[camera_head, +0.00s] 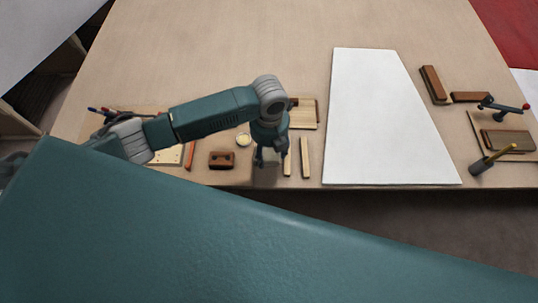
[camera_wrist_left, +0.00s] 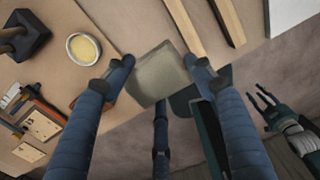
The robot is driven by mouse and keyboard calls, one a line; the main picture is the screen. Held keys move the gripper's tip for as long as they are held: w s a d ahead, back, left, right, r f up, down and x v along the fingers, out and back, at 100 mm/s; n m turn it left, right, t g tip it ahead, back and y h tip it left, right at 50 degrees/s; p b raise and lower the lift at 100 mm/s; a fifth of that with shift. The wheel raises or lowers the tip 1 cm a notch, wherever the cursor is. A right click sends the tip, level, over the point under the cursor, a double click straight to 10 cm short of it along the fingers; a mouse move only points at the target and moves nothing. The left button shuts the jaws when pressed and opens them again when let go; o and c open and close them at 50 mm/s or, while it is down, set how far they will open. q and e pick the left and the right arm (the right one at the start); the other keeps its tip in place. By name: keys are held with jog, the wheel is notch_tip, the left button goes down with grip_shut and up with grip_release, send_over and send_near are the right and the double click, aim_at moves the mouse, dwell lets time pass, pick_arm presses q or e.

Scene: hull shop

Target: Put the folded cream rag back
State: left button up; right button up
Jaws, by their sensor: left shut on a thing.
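My left gripper (camera_head: 268,150) is shut on the folded cream rag (camera_wrist_left: 160,72), which looks greyish and flat between the two fingertips in the left wrist view. In the head view the rag (camera_head: 267,158) shows only in part below the gripper, near the table's front edge. I cannot tell whether it touches the table. My right gripper (camera_wrist_left: 262,100) shows at the right of the left wrist view, its fingers apart and empty. It is not seen in the head view.
Left of the rag are a round tin (camera_head: 243,140) and a brown block (camera_head: 222,160). Two wooden strips (camera_head: 305,157) lie just right of it. A large white panel (camera_head: 385,120) lies further right. The table's back (camera_head: 250,45) is clear.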

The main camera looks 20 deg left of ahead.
aim_at(269, 154)
pick_arm(q)
notch_tip(269, 154, down, 3)
jog(key=shift+s+f, duration=0.1)
jog(key=shift+f, duration=0.75)
pick_arm(e)
jog(key=shift+w+d, duration=0.25)
jog(key=shift+w, duration=0.6)
pick_arm(q)
jog(key=o, duration=1.1)
pick_arm(e)
jog(key=shift+a, duration=0.1)
pick_arm(q)
jog(key=shift+r, duration=0.2)
notch_tip(269, 154, up, 13)
jog(key=shift+f+b, duration=0.1)
jog(key=shift+b, duration=0.65)
pick_arm(e)
jog(key=shift+w+f, duration=0.15)
jog(key=shift+f, duration=0.45)
